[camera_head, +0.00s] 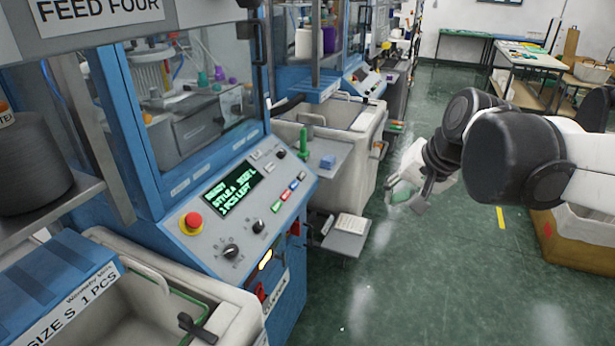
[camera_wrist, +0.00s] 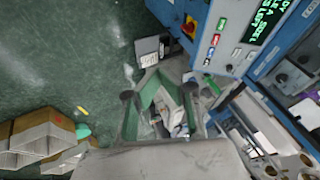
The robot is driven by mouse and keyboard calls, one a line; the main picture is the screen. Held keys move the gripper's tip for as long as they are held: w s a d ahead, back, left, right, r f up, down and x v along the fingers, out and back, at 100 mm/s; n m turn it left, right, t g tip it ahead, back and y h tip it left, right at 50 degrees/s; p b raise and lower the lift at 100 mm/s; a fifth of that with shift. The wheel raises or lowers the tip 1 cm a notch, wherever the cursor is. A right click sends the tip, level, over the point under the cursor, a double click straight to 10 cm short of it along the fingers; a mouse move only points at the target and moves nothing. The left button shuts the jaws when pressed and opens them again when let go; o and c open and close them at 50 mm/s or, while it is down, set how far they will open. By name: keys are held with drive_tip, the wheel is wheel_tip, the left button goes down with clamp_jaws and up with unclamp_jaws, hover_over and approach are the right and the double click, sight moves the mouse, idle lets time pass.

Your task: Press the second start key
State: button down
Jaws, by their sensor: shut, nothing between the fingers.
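A knitting machine's sloping grey control panel (camera_head: 228,207) is at the centre left in the head view. It bears a row of small keys: a green key (camera_head: 275,208), a red key (camera_head: 285,195), a blue key (camera_head: 293,185) and a pale key (camera_head: 301,175). Their lettering is too small to read, so I cannot tell which is the second start key. The row also shows at the top of the wrist view, with the red key (camera_wrist: 215,40) in it. My gripper (camera_head: 398,196) is shut and empty, in the air right of the panel, touching nothing.
A lit green-text display (camera_head: 233,188), red stop button (camera_head: 192,222) and black knobs (camera_head: 231,251) share the panel. A side shelf (camera_head: 318,155) carries a green spool and blue block. A pale bin (camera_head: 355,125) stands behind. Open green floor lies beneath my arm; cardboard boxes (camera_head: 575,245) stand right.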

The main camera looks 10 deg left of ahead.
sight(277, 206)
drive_tip(key=w+a+f+g+y, duration=0.1)
drive_tip(key=w+a+f, duration=0.2)
drive_tip(key=w+a, duration=0.2)
drive_tip(key=w+a+f+g+y, duration=0.1)
drive_tip(key=w+a+f, duration=0.2)
drive_tip(key=w+a, duration=0.3)
drive_tip(key=w+a+f+m+g+y, duration=0.1)
drive_tip(key=w+a+f, duration=0.2)
drive_tip(key=a, duration=0.6)
drive_tip(key=shift+w+a+y, duration=0.3)
drive_tip(key=shift+w+a, duration=0.1)
drive_tip(key=shift+w, duration=0.8)
drive_tip(key=shift+f, duration=0.1)
drive_tip(key=x, duration=1.3)
drive_tip(key=shift+s+a+f+p, duration=0.15)
drive_tip(key=shift+a+f+p, duration=0.1)
drive_tip(key=shift+f+p, duration=0.1)
drive_tip(key=shift+a+f, duration=0.1)
